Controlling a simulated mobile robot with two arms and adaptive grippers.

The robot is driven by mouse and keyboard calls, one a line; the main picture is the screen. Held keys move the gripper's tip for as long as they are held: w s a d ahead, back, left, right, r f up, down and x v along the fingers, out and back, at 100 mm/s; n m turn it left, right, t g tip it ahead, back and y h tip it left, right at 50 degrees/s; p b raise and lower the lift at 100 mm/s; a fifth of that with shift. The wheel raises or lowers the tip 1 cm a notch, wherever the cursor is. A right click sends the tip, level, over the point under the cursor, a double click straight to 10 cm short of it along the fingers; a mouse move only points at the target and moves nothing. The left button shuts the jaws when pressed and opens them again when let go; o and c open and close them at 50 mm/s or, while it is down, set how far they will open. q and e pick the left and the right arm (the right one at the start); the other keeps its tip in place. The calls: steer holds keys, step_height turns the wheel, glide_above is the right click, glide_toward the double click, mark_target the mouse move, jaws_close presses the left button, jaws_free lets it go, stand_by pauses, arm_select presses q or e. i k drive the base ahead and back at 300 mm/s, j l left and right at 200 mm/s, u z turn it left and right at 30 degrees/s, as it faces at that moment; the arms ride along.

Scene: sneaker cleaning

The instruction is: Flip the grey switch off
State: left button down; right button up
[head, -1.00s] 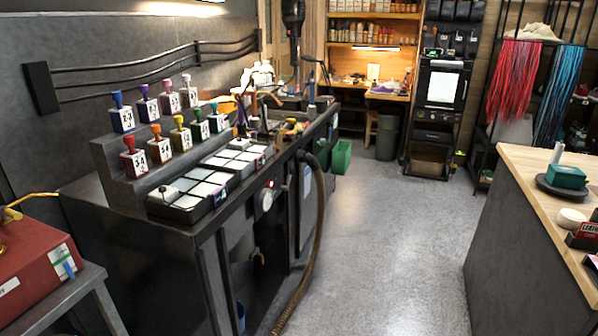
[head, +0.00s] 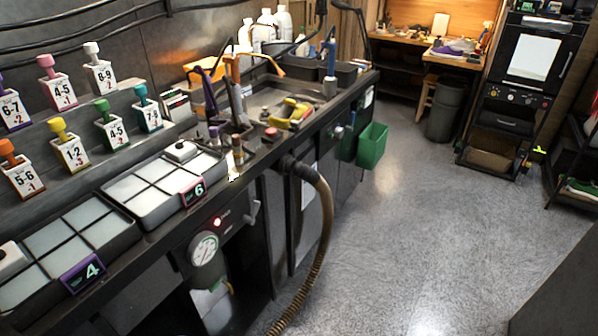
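A small grey lever (head: 253,212) sticks out from the front panel of the dark workbench (head: 150,300), and looks like the grey switch. A red lit lamp (head: 217,222) glows to its left, above a round white dial gauge (head: 204,249). Another small greyish knob (head: 338,132) sits farther along the bench front, too small to read clearly. Neither of my grippers is in view.
A ribbed brown hose (head: 325,215) hangs from the bench front to the floor. A green bin (head: 372,146) is fixed at the bench's far end. Trays, numbered blocks and tools crowd the top. The grey floor (head: 400,220) to the right is clear.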

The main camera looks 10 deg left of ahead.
mark_target(252, 221)
steer(key=i+l, duration=0.25)
steer(key=i, duration=0.15)
steer(key=i+l, duration=0.25)
steer(key=i, duration=0.15)
